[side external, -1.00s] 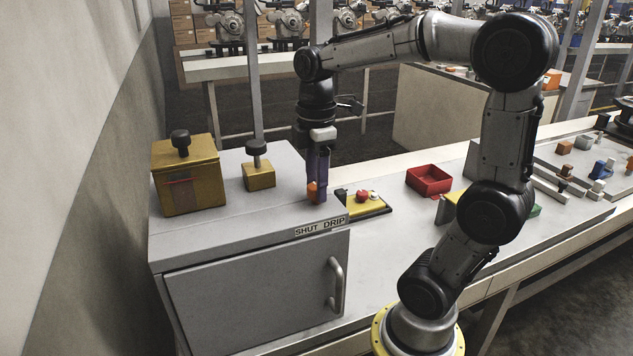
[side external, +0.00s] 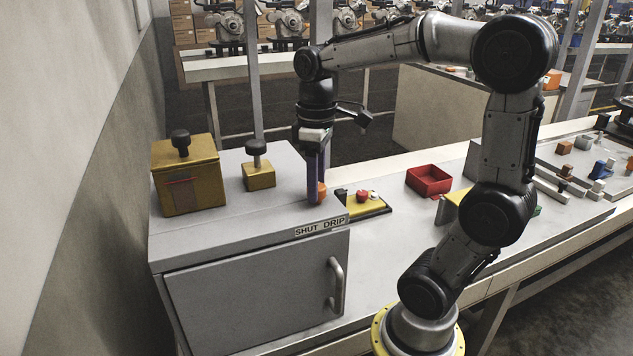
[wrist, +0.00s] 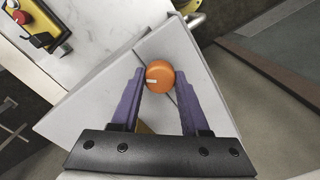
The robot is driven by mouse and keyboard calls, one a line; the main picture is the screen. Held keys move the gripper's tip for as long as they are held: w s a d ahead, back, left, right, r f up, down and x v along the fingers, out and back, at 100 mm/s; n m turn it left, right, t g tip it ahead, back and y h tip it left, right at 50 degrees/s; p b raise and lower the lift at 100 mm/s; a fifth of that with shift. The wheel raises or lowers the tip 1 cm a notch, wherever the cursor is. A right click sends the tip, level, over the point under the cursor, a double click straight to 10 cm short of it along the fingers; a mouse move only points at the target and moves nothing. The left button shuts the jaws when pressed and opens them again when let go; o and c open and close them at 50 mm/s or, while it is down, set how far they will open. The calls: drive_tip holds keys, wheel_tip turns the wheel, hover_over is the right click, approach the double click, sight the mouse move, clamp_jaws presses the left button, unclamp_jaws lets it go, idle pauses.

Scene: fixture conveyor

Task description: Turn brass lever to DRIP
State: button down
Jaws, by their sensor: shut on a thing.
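An orange round knob (side external: 322,189) stands on top of the grey cabinet near its front right edge. It also shows in the wrist view (wrist: 160,75), with a white mark on its face. My gripper (side external: 315,196) points down, and its purple fingers are shut on the orange knob, one on each side. A label reading SHUT DRIP (side external: 320,228) is on the cabinet's front edge below the knob, with DRIP on the right. No brass-coloured lever can be made out; any arm under the knob is hidden.
A yellow box with a black knob (side external: 185,176) and a smaller yellow block (side external: 259,176) stand left on the cabinet. Right of the cabinet are a yellow button panel (side external: 366,206) and a red tray (side external: 429,180). The cabinet top's front (side external: 230,225) is clear.

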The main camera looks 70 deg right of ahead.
idle(0.3)
drive_tip(key=shift+c, duration=2)
unclamp_jaws()
wheel_tip(320, 180, up, 14)
drive_tip(key=shift+a, duration=0.1)
